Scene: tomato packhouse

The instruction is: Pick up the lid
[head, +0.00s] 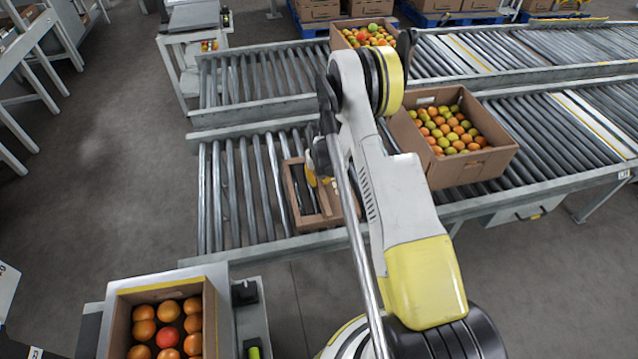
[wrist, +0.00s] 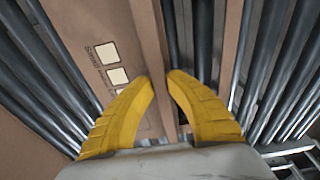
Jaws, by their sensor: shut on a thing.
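The lid (head: 318,221) is a brown cardboard piece lying on the rollers of the nearer conveyor. In the head view it looks like a shallow frame, with dark rollers showing between its sides. My gripper (head: 316,180) is at the lid, partly hidden by my arm. In the wrist view the yellow fingers of my gripper (wrist: 160,77) are close together on a cardboard edge of the lid (wrist: 143,25). A printed panel with pale squares shows left of the fingers. Whether the lid touches the rollers all along cannot be told.
A carton of orange and green tomatoes (head: 470,165) stands right of the lid on the nearer conveyor (head: 235,190). Another full carton (head: 341,41) is on the farther conveyor. A box of large tomatoes (head: 210,315) is at front left. The rollers left of the lid are clear.

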